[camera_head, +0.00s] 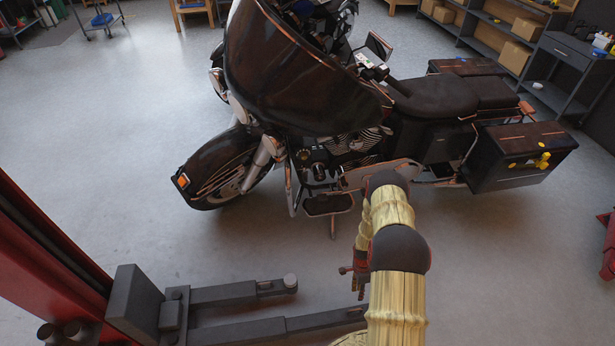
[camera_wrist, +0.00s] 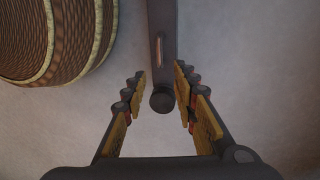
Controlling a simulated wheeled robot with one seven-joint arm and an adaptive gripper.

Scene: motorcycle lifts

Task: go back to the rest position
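My arm reaches down from the right of centre in the head view. My gripper (camera_head: 357,284) shows there partly behind the arm, low in front of the motorcycle and near a dark lift arm (camera_head: 325,320). In the wrist view my gripper (camera_wrist: 161,76) has its two fingers well apart, with nothing held between them. A dark bar with a round end (camera_wrist: 162,103) shows between the fingers in that view; I cannot tell how far below them it is.
A dark motorcycle (camera_head: 440,100) stands behind my arm, with a yellow object (camera_head: 543,160) on its right saddlebag. A red lift post (camera_head: 45,265) is at the left. Shelves with boxes (camera_head: 515,57) stand at the back right.

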